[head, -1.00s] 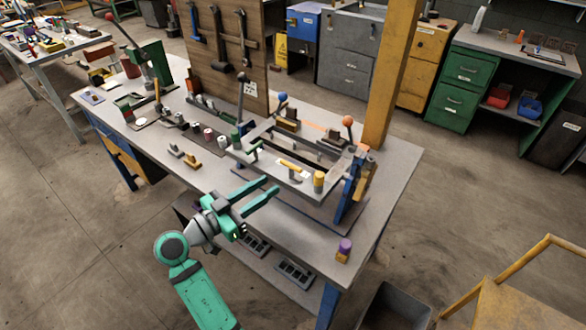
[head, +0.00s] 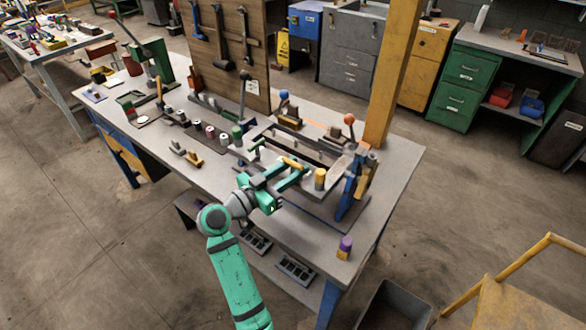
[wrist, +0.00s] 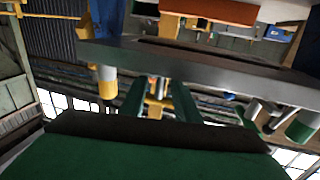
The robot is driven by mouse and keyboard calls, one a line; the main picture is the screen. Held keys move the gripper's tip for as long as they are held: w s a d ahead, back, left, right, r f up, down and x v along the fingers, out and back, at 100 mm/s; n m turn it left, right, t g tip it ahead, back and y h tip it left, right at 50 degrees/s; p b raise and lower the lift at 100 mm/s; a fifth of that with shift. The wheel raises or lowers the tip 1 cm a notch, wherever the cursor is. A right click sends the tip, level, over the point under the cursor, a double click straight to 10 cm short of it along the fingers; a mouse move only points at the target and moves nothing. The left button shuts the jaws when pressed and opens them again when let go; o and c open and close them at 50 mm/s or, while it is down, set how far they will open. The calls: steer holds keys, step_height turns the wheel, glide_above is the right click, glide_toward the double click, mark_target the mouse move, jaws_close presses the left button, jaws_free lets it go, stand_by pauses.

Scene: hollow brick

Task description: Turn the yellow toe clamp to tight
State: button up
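The yellow toe clamp appears to be the short yellow bar (head: 292,162) on the near edge of the raised grey fixture on the bench. My gripper (head: 292,169) is at that near edge, its two green fingers apart and reaching toward the bar. In the wrist view the fingers (wrist: 159,100) are spread, with a yellow part (wrist: 155,104) seen between their tips. I cannot tell whether either finger touches it. The clamp's lower part is hidden by my fingers in the head view.
A yellow cylinder (head: 320,179) stands just right of my gripper on the fixture. A lever with an orange ball (head: 349,119) and a blue bracket (head: 349,188) are at the fixture's right end. A purple-topped piece (head: 345,246) stands on the bench's near right corner.

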jaws_close()
steer(key=shift+t, duration=0.3)
steer(key=n+t+y, duration=0.2)
steer(key=y, duration=0.1)
steer(key=n+t+y, duration=0.1)
steer(key=n+y, duration=0.2)
steer(key=shift+t, duration=0.4)
steer(key=shift+n+t+y, duration=0.7)
steer(key=shift+n+y, duration=0.9)
steer(key=shift+y, duration=1.1)
steer(key=shift+n+y, duration=0.6)
steer(key=shift+y, duration=0.3)
steer(key=shift+a+f+n+y, duration=0.1)
steer(key=shift+n+y, duration=0.5)
steer(key=shift+y, duration=0.3)
jaws_free()
steer(key=shift+s, duration=0.1)
